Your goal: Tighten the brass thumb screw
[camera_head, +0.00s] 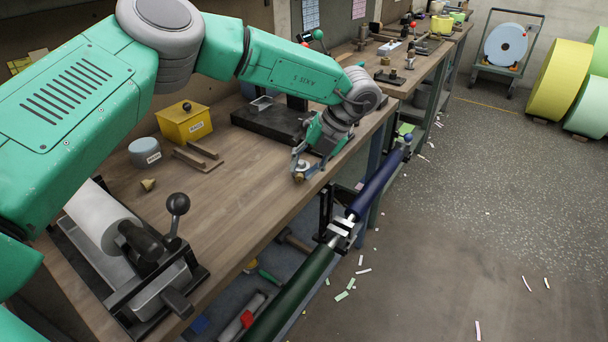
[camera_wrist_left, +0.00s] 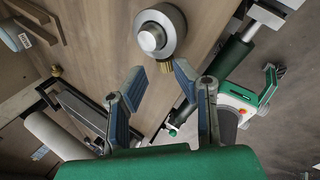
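The brass thumb screw (camera_wrist_left: 166,67) is a small ridged brass piece at the lower edge of a round silver-topped part (camera_wrist_left: 159,32) in the left wrist view. In the head view the brass screw (camera_head: 298,177) shows small at the bench's front edge, beside my left gripper (camera_head: 303,160). In the left wrist view my left gripper (camera_wrist_left: 160,74) has its two fingers spread apart. The screw lies just beyond and between the fingertips, with no clear contact. Nothing is held. My right gripper is in neither view.
A yellow box (camera_head: 184,122), a grey tin (camera_head: 145,152) and a small brass-coloured cone (camera_head: 148,184) stand on the bench (camera_head: 235,185). A black fixture with a white roll (camera_head: 101,217) is at the near left. Long green (camera_head: 295,290) and blue (camera_head: 377,184) rollers run along the bench's front.

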